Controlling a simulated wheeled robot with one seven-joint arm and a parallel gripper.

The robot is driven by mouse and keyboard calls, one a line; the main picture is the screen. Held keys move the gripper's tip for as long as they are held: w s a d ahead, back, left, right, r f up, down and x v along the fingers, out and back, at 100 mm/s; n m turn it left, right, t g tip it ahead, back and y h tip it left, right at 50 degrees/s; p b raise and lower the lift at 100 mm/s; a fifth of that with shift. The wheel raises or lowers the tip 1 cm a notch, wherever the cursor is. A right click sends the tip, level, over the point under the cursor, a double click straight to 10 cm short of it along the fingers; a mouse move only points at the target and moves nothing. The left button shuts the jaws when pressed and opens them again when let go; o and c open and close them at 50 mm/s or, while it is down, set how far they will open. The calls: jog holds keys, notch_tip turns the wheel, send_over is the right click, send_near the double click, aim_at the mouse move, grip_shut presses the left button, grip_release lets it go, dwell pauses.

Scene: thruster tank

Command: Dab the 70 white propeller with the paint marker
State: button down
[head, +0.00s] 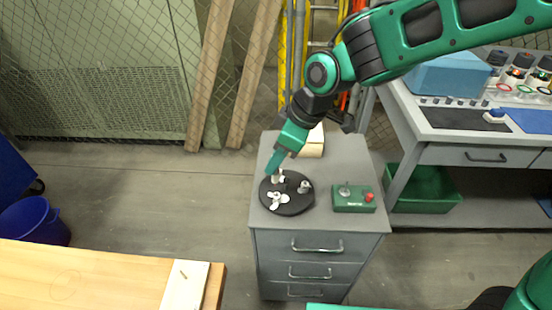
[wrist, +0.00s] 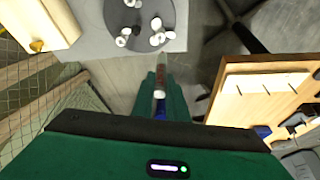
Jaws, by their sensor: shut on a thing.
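My gripper (head: 274,166) reaches down over the far left part of a black round plate (head: 290,206) on a grey drawer cabinet. In the wrist view my gripper (wrist: 160,84) is shut on the paint marker (wrist: 160,95), a slim stick with reddish, white and blue parts pointing away from the palm. A white propeller (head: 277,199) lies near the plate's front left. Another white propeller (head: 279,178) is close to the fingertips and partly hidden. A greyer propeller (head: 304,187) sits at right. No number is legible. I cannot tell whether the marker touches anything.
A workbench (head: 450,125) with bottles stands at right. A wooden table (head: 90,280) is at front left. Wooden planks and ladders lean behind the cabinet.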

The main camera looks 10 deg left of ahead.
aim_at(276, 182)
jog(key=shift+f, duration=1.95)
jog(key=shift+d+f, duration=0.15)
jog(key=shift+f, duration=0.5)
dwell(1.9)
jog(key=shift+r, duration=2.6)
